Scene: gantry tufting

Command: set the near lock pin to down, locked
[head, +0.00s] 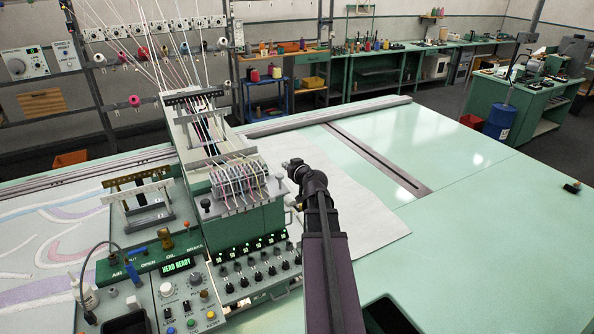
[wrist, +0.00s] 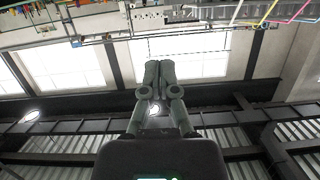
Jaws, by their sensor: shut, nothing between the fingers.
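The tufting head (head: 245,222) stands on the gantry left of centre in the head view, with coloured yarns running into its top. A small dark knob (head: 206,204) stands at its front left corner. It may be the near lock pin, but I cannot tell for sure, nor whether it is up or down. My gripper (head: 292,167) is just right of the head, apart from the dark knob. In the wrist view my gripper (wrist: 159,75) has its two fingers together with nothing between them, against windows and ceiling. No lock pin is clear in that view.
A control panel (head: 180,290) with a lit "HEAD READY" display, knobs and buttons is at the lower left. Several black-capped levers (head: 258,272) line the head's front. A yarn rack (head: 100,75) stands behind.

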